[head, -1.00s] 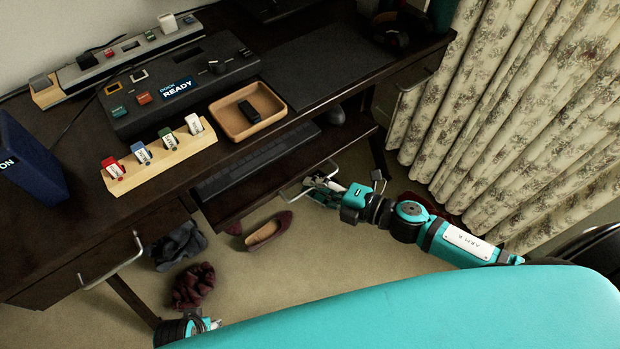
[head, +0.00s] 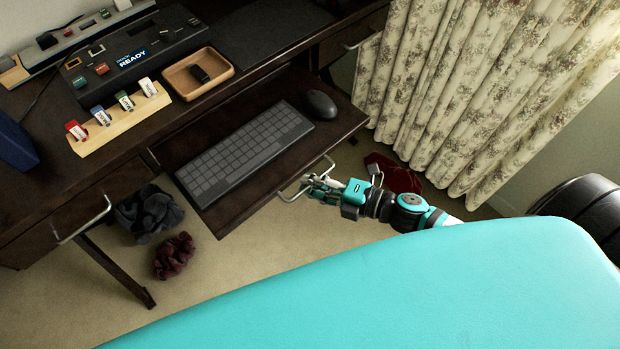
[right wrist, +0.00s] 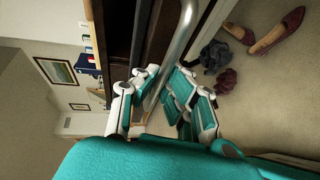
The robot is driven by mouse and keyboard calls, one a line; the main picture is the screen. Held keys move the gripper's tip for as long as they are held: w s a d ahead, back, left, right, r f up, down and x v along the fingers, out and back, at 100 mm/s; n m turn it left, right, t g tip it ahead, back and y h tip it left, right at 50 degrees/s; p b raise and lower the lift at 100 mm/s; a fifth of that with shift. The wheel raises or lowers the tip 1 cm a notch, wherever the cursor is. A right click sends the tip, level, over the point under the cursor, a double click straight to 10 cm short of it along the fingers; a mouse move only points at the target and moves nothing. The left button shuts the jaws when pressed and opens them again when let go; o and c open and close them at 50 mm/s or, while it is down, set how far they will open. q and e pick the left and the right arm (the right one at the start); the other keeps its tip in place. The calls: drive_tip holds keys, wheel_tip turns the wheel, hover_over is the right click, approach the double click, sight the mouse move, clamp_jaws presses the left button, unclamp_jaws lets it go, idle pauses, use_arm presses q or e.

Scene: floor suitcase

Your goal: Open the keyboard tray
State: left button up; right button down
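The dark keyboard tray (head: 232,212) is slid well out from under the desk in the head view. A black keyboard (head: 245,150) and a mouse (head: 321,104) lie on it. A metal bar handle (head: 291,193) is on its front edge. My right gripper (head: 314,184) is at this handle, with its fingers around the bar. In the right wrist view the handle (right wrist: 181,38) runs down between the fingers of my right gripper (right wrist: 158,90); the exact contact is partly hidden. My left gripper is not in view.
The desk carries a wooden tray (head: 169,82), a labelled wooden rack (head: 122,124) and a dark console (head: 90,62). A drawer with a handle (head: 84,221) is at left. Dark cloths (head: 172,257) lie on the carpet. A patterned curtain (head: 470,90) hangs at right.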

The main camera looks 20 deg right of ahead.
drive_tip(key=shift+w+r, duration=0.1)
drive_tip(key=shift+r, duration=0.05)
drive_tip(key=c, duration=1.4)
unclamp_jaws()
drive_tip(key=v, duration=1.2)
